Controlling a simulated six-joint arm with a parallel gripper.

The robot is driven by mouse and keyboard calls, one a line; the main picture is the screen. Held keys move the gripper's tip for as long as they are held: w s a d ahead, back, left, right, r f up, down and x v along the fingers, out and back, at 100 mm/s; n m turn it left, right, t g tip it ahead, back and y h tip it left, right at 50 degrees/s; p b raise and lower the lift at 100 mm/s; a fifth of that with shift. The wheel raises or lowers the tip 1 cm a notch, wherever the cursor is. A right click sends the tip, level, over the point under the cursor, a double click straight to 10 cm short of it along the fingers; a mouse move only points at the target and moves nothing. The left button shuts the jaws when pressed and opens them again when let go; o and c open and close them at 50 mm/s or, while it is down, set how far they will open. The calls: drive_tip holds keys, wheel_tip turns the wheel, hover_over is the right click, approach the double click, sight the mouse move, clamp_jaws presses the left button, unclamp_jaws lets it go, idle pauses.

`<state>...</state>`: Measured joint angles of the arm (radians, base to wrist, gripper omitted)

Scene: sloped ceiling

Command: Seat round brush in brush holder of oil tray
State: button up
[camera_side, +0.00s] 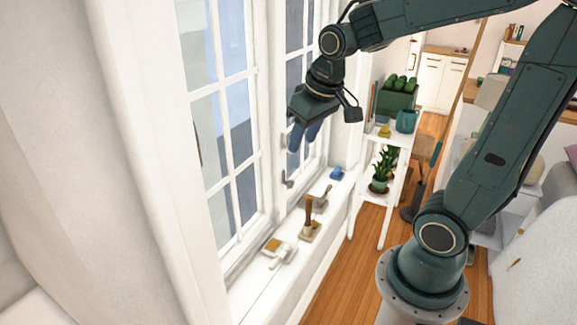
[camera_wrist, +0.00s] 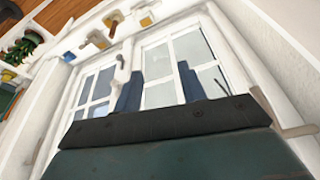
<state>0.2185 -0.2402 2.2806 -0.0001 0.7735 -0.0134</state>
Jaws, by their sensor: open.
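A small pale tray with an amber patch (camera_side: 275,246), which looks like the oil tray, sits on the white windowsill in the side view; in the wrist view it seems to be the pale piece with yellow (camera_wrist: 146,20) at the top. Beside it an upright brown handle (camera_side: 309,209) stands on a beige base; this may be the round brush, and it is small in the wrist view (camera_wrist: 113,28). I cannot make out the brush holder. My gripper (camera_side: 304,136) is open and empty, high above the sill by the window; its two blue fingers show apart in the wrist view (camera_wrist: 161,88).
A grey-beige item (camera_side: 322,195) and a blue item (camera_side: 337,173) lie farther along the narrow sill. Window handles (camera_side: 287,181) stick out near it. A white shelf (camera_side: 394,160) with plants stands to the right. The window and frame are close to my gripper.

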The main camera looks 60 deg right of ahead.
drive_tip(key=s+a+r+n+t, duration=0.1)
drive_tip(key=s+a+r+n, duration=0.1)
drive_tip(key=s+a, duration=0.4)
drive_tip(key=shift+s+a+r+t+y, duration=0.2)
drive_tip(key=shift+s+r+t+y, duration=0.15)
drive_tip(key=shift+s, duration=2.3)
